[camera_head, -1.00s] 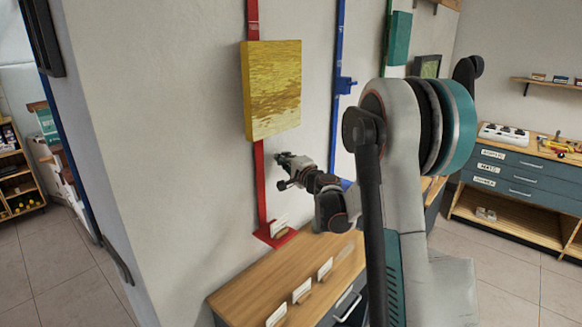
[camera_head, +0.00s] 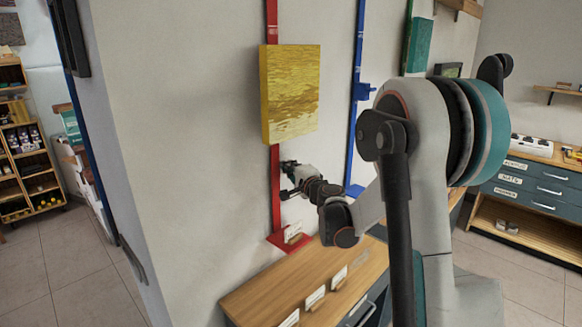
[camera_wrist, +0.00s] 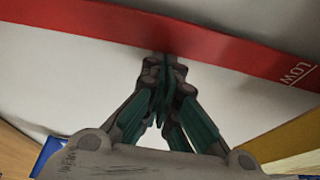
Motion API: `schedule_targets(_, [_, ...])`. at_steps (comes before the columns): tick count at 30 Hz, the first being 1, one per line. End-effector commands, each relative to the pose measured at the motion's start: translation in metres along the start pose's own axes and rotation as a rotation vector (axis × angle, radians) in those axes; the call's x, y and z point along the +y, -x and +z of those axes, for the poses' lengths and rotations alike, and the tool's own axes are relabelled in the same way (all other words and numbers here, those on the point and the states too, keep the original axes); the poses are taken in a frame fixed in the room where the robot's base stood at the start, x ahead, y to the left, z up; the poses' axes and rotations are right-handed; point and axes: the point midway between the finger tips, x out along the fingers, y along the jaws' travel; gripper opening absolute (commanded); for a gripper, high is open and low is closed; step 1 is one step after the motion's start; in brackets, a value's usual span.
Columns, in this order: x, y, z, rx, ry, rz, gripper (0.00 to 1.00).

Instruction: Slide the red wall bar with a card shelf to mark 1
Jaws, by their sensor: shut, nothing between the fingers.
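The red wall bar (camera_head: 275,190) runs upright on the pale wall in the head view. A small red shelf (camera_head: 281,246) with a white card (camera_head: 293,232) is at its lower end. A yellow painting (camera_head: 290,93) covers the bar's upper middle. My gripper (camera_head: 284,192) is beside the bar, below the painting, shut and empty. In the wrist view its fingertips (camera_wrist: 162,62) meet in front of the red bar (camera_wrist: 90,35), at its edge; I cannot tell whether they touch. White "LOW" lettering (camera_wrist: 299,75) shows on the bar.
A wooden-topped cabinet (camera_head: 270,297) with several card holders stands below the bar. A blue bar (camera_head: 352,150) and a green bar with a green block (camera_head: 419,45) are to the right. The wall corner is at left, with open floor (camera_head: 75,265) beyond.

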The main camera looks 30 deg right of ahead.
Motion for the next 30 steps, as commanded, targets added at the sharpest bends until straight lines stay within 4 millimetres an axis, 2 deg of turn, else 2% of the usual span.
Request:
schedule_targets(12, [0.001, 0.028, 0.082, -0.009, 0.000, 0.000, 0.00])
schedule_targets(18, [0.001, 0.039, 0.114, -0.009, 0.000, 0.000, 0.00])
schedule_targets(24, [0.000, 0.045, 0.131, -0.006, 0.000, 0.000, 0.00])
schedule_targets(30, [0.000, 0.047, 0.136, -0.004, 0.000, 0.000, 0.00])
